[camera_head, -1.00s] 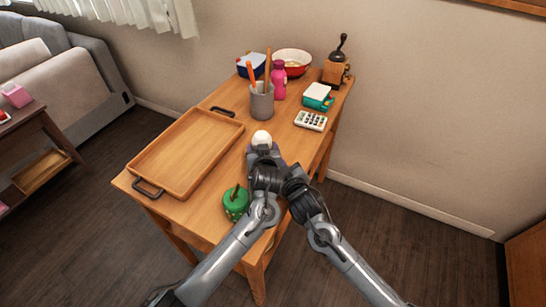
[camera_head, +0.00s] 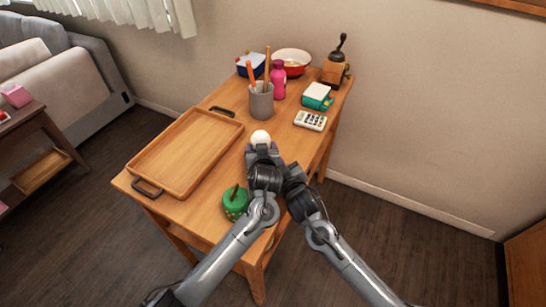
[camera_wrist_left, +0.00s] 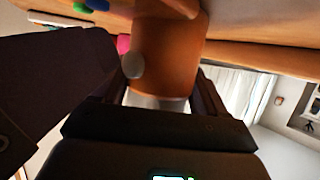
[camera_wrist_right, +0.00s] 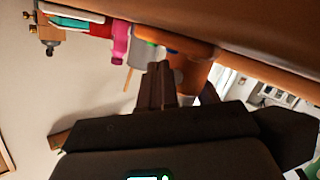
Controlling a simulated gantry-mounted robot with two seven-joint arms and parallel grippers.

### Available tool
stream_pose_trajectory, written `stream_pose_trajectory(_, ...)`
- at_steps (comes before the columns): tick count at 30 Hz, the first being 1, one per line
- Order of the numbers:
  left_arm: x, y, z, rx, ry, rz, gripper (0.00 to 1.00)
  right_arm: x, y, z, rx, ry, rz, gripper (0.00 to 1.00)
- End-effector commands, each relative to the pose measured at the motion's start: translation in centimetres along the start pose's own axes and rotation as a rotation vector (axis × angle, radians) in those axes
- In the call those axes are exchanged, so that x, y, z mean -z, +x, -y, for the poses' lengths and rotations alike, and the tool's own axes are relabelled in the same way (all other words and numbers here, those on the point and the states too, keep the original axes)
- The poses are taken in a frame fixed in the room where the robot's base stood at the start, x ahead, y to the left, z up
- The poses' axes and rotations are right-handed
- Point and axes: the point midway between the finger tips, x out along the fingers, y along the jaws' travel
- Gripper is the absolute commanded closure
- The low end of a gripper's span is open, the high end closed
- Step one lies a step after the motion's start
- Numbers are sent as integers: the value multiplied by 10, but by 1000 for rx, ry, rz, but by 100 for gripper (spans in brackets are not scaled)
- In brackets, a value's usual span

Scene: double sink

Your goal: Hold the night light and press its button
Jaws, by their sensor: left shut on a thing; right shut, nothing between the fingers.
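The night light has a white globe top (camera_head: 261,136) and an orange-brown body (camera_wrist_left: 175,55) with a round grey button (camera_wrist_left: 133,65) on its side. My left gripper (camera_head: 262,151) is shut around the body near the middle of the table; in the left wrist view (camera_wrist_left: 160,98) its fingers flank the light. My right gripper (camera_head: 283,165) is shut and empty, close beside the left one. In the right wrist view its closed fingertips (camera_wrist_right: 160,72) are near the orange body (camera_wrist_right: 194,72); I cannot tell whether they touch it. The button is hidden in the head view.
A wooden tray (camera_head: 158,178) lies to the left and a green jar (camera_head: 235,210) stands in front.

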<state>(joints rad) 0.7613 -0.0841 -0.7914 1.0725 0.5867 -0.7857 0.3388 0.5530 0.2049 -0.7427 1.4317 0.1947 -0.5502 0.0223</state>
Motion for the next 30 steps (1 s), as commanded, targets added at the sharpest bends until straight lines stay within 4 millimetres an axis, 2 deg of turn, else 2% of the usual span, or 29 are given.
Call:
stream_pose_trajectory(1, -7, -1, -5, -8, 7, 11, 61, 5, 1, 2, 4, 0, -8, 100)
stream_pose_trajectory(30, -6, -5, -12, -20, 8, 9, 61, 10, 4, 4, 4, 1, -12, 100)
